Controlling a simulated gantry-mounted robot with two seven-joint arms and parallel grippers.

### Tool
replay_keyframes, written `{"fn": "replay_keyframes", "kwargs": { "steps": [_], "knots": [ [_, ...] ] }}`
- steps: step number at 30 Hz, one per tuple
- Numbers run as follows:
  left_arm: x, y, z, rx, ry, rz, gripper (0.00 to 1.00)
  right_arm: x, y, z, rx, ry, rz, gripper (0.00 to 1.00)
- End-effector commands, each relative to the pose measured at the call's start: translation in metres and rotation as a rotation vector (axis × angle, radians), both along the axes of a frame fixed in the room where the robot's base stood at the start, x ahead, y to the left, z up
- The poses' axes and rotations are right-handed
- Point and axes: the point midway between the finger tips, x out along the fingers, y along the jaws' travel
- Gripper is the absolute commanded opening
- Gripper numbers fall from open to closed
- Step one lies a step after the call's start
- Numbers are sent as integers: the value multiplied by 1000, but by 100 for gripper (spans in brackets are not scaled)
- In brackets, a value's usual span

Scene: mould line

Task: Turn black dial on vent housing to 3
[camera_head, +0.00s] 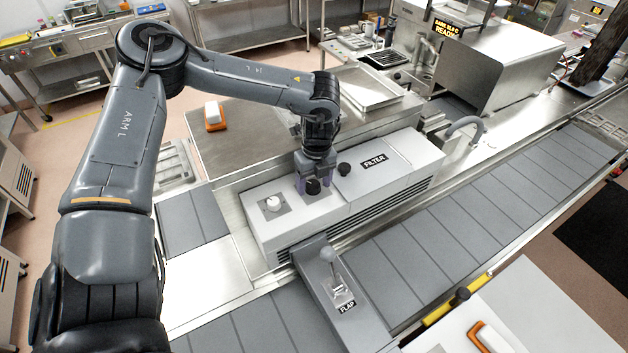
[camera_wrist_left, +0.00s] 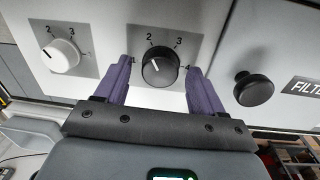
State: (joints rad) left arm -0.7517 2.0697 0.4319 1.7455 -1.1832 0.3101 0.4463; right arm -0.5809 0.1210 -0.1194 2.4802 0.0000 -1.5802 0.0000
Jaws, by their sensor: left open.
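The black dial (camera_wrist_left: 160,68) sits on a grey plate on the vent housing (camera_head: 270,225), with the numbers 1 to 4 around it. Its pointer is too small to read surely. My left gripper (camera_wrist_left: 159,66) is open, with one purple finger on each side of the dial. In the wrist view, small gaps show between the fingers and the dial. In the head view, the left gripper (camera_head: 314,182) points down over the dial (camera_head: 313,187), which is partly hidden between the fingers. My right gripper is not in view.
A white dial (camera_wrist_left: 61,54) is left of the black dial. A plain black knob (camera_wrist_left: 253,89) and the FILTER label (camera_head: 374,161) are right of it. A FLAP lever (camera_head: 329,262) stands in front of the housing. The grey conveyor (camera_head: 440,235) runs alongside, clear.

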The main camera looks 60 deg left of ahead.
Motion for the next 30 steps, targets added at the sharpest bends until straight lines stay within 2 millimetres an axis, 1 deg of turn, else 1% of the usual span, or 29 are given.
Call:
{"fn": "replay_keyframes", "kwargs": {
  "steps": [5,6,14,15,17,23,30],
  "knots": [
    [0,0,0,0,0,0,69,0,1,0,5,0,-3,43],
    [0,0,0,0,0,0,67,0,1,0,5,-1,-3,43],
    [0,0,0,0,0,0,27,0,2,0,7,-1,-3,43],
    [0,0,0,0,0,0,21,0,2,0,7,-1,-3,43],
    [0,0,0,0,1,0,13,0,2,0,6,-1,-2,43],
    [0,0,0,0,1,-13,13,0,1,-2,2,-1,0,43],
    [0,0,-2,0,0,-100,13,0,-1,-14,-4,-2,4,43]
  ]
}}
